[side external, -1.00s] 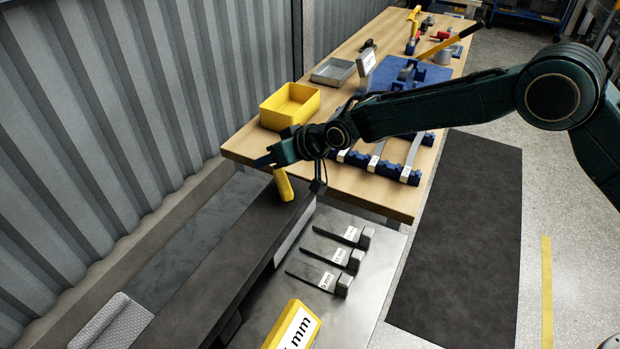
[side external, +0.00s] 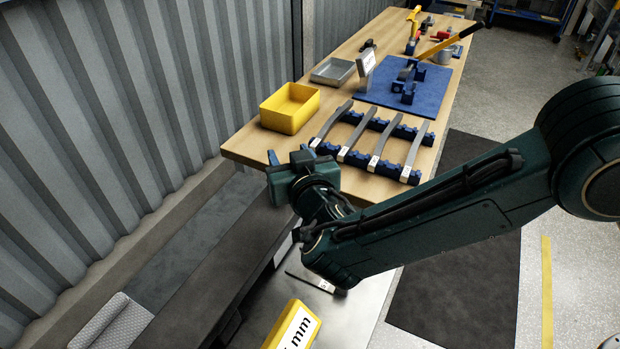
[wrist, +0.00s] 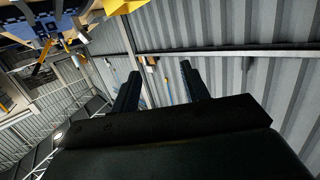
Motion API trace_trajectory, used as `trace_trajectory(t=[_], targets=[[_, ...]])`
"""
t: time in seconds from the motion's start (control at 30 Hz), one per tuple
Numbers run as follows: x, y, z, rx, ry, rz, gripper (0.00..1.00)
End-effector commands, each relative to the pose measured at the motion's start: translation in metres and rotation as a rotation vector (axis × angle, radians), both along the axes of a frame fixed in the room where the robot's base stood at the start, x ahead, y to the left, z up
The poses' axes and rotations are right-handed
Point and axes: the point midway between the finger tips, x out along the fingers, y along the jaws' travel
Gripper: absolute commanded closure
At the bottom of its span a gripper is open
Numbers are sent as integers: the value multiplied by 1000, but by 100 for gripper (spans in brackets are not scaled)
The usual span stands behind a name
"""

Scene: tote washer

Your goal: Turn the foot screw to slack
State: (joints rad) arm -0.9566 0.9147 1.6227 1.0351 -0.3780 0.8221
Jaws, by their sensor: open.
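My gripper (side external: 292,150) is in the air at the near left end of the wooden bench in the side view, its jaws turned toward the bench. In the wrist view its two dark fingers (wrist: 161,82) stand well apart with nothing between them. I cannot make out a foot screw in either view. My arm covers part of the dark beam (side external: 190,310) and of the metal plate (side external: 345,315) below the bench. One dark strip (side external: 312,280) with a white label shows on that plate.
The bench carries a yellow bin (side external: 290,107), a rack of grey bars (side external: 370,145), a grey tray (side external: 333,71) and a blue fixture (side external: 405,90) with a long lever. A yellow block marked "mm" (side external: 292,328) stands in front. A corrugated wall (side external: 120,100) closes the left side.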

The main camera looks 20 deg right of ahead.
Motion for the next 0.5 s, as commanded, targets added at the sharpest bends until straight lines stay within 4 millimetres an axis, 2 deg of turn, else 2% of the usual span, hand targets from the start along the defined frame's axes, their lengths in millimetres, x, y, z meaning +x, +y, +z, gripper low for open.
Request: trace_trajectory(t=[0.37, 0.4, 0.5], targets=[[-39, 8, 43, -19, -190, 5, 55], [-37, 7, 32, -23, -183, 2, 55], [-36, 6, 16, -22, -182, 2, 55]])
